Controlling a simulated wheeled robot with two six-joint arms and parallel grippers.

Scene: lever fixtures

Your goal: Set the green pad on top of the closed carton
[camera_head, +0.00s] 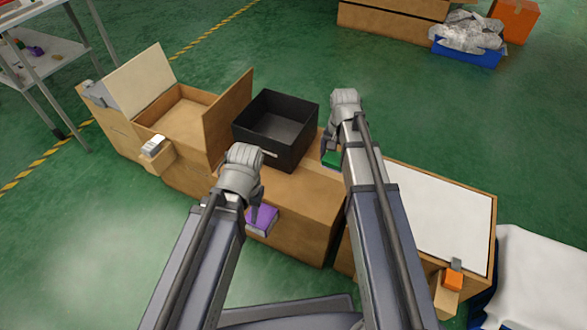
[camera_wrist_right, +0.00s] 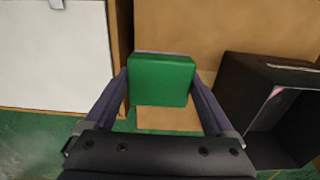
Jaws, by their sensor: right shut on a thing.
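The green pad (camera_head: 331,158) is between the fingers of my right gripper (camera_head: 329,146), which is shut on it. In the right wrist view the green pad (camera_wrist_right: 161,80) sits between both fingers. It is over the brown closed carton (camera_head: 300,205) in the middle, just right of the black bin; I cannot tell whether it touches the carton top. My left gripper (camera_head: 257,207) is at the carton's near left edge, beside a purple pad (camera_head: 262,219). Its fingers are partly hidden, so I cannot tell whether they hold that pad.
A black open bin (camera_head: 277,122) stands on the carton's back part. An open carton (camera_head: 178,110) with raised flaps stands left. A white-topped box (camera_head: 440,220) with an orange lever block (camera_head: 453,281) stands right. A shelf (camera_head: 45,55) is at far left. Green floor is free behind.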

